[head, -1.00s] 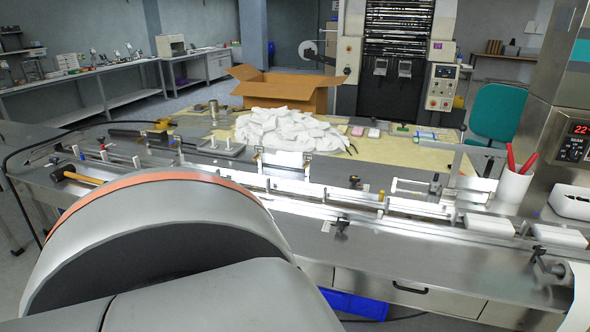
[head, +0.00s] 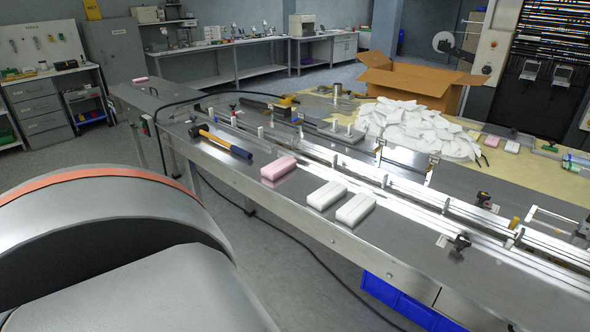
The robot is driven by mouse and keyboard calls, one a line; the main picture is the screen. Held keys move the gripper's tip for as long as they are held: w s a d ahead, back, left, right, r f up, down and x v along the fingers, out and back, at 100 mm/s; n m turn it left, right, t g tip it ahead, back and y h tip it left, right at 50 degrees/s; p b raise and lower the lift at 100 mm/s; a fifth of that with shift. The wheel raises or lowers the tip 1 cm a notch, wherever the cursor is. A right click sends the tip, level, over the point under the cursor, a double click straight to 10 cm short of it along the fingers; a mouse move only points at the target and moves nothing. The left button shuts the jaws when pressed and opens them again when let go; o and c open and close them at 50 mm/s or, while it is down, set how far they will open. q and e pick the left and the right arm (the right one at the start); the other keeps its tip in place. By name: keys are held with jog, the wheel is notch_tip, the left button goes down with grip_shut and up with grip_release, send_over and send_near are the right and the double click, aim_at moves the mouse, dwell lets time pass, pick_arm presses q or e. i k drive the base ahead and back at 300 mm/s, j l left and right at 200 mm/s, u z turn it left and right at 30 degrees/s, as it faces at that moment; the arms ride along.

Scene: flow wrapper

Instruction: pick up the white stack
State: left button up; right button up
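Two white rectangular stacks lie side by side near the front edge of the steel machine table. One white stack (head: 327,194) is on the left and the other white stack (head: 356,208) is just right of it, with a narrow gap between them. A similar pink stack (head: 279,168) lies to their left. I cannot tell which white one the task means. Neither of my grippers is in view; only a large grey part of my own body fills the lower left.
A guide rail channel (head: 398,194) runs behind the stacks. A hammer (head: 222,142) lies left of the pink stack. A heap of white packets (head: 418,128) and a cardboard box (head: 420,82) are farther back. A blue bin (head: 408,304) is below the table.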

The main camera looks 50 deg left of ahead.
aim_at(354, 211)
jog(key=u, duration=1.25)
